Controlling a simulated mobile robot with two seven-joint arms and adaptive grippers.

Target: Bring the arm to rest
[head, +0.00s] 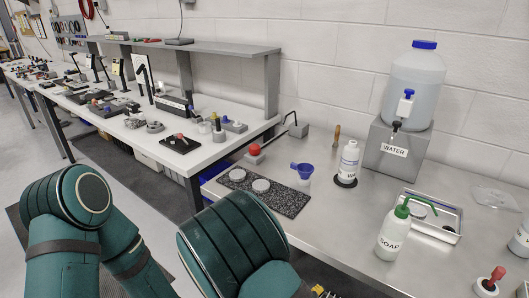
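My two teal arms show at the bottom of the head view. One has its rounded joint at the lower left, over the floor. The other has a larger rounded joint at the bottom centre, close to the front edge of the steel table (340,228). From this angle the bottom-centre arm covers part of the table's front edge.
A speckled dark mat (288,201) bears two pale discs near the table's left end. A blue funnel (302,169), a white bottle (348,161), a water jug (413,86) on a grey block, a soap bottle (393,233) and a metal tray (428,214) stand farther right. White workbenches (185,160) run left.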

